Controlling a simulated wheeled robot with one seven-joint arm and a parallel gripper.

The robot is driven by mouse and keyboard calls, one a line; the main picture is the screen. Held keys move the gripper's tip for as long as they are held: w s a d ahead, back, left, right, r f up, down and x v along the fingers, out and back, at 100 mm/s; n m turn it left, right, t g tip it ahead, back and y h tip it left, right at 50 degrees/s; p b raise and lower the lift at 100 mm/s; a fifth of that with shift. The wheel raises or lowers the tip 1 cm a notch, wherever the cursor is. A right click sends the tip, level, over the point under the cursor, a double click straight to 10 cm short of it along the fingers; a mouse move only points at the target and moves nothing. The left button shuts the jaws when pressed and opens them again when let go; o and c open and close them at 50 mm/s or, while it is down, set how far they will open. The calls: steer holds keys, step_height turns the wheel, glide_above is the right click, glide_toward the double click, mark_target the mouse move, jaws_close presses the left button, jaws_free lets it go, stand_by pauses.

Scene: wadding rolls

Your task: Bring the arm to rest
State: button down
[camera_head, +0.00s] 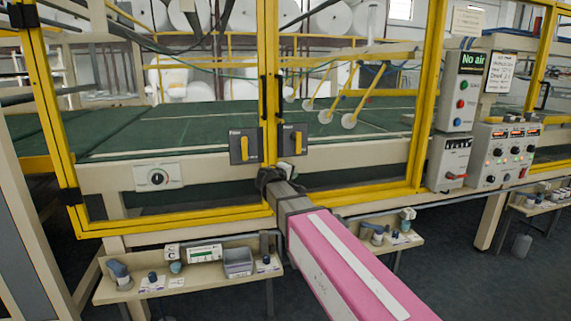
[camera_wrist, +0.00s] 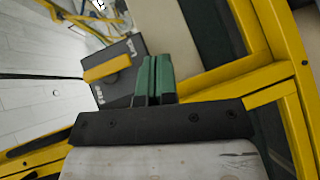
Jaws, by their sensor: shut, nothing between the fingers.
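My pink arm reaches from the lower right of the head view toward the yellow-framed machine. A dark latch box with a yellow handle (camera_wrist: 107,69) lies just beyond and left of the fingertips. Whether the fingers touch the frame or the latch I cannot tell.
The yellow door frame (camera_head: 180,221) stands close around the gripper. A control panel (camera_head: 502,155) is at the right. Small shelves (camera_head: 188,284) with bins and bottles jut out below the frame. Open floor lies at the lower right.

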steer(key=s+d+f+m+g+y, duration=0.1)
steer(key=s+d+f+m+g, duration=0.15)
steer(key=s+d+f, duration=0.45)
steer(key=s+d+f+m+g+y, duration=0.2)
steer(key=s+d+f+g, duration=0.2)
steer(key=f, duration=0.5)
steer(key=s+d+f+m+g+y, duration=0.1)
steer(key=s+d+f+m+g, duration=0.15)
steer(key=s+d+f, duration=0.5)
steer(key=s+a+f+m+g+y, duration=0.1)
steer(key=s+f+m+g+y, duration=0.1)
steer(key=s+f+g+y, duration=0.2)
steer(key=s+f, duration=0.3)
steer(key=shift+s+a+f+m, duration=0.15)
steer(key=shift+s+f+m, duration=0.25)
